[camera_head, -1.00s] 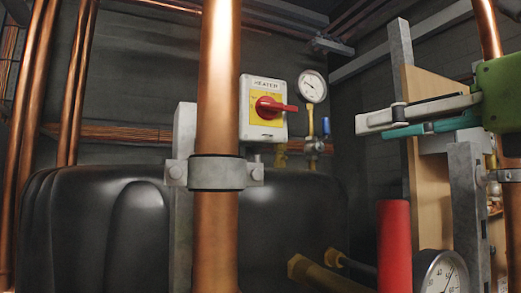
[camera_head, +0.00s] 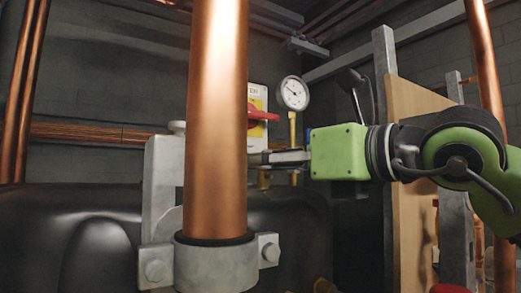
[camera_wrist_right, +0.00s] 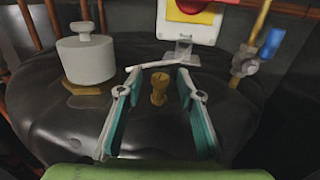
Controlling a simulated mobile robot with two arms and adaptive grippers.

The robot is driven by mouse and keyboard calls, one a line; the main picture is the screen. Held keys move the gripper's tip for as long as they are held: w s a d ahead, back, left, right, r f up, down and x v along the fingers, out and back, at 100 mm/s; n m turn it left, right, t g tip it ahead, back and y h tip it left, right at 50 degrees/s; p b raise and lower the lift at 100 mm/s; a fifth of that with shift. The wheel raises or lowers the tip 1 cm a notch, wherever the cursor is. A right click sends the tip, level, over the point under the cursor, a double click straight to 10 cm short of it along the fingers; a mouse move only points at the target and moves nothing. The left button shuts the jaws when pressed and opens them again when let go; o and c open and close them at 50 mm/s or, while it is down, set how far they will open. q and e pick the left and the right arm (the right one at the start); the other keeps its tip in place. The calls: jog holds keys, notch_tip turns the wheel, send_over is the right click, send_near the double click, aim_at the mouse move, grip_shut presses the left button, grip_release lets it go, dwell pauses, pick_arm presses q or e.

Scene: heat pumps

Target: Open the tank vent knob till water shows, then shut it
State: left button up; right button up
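A small brass knob (camera_wrist_right: 159,88), which looks like the vent knob, stands upright on the dark tank (camera_wrist_right: 60,125) in the right wrist view. My right gripper (camera_wrist_right: 159,70) is open, with one finger on each side of the knob and a gap to both. In the head view my right gripper (camera_head: 262,158) reaches in from the right behind the copper pipe, its tips close to the pipe's edge. Brass (camera_head: 264,181) shows just below the fingers there. No water is visible. My left gripper is not in view.
The thick copper pipe (camera_head: 216,120) and its clamp (camera_head: 215,265) stand in front. Near the knob are the heater switch (camera_wrist_right: 190,20), a grey capped cylinder (camera_wrist_right: 86,58) and a blue-handled valve (camera_wrist_right: 270,45). A dial gauge (camera_head: 293,93) stands behind.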

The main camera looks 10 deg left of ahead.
jog(key=shift+w+a+r, duration=0.1)
jog(key=shift+w+a, duration=0.3)
jog(key=shift+a, duration=0.2)
jog(key=shift+w+a, duration=0.2)
jog(key=shift+a, duration=0.05)
grip_shut()
jog(key=shift+p, duration=0.3)
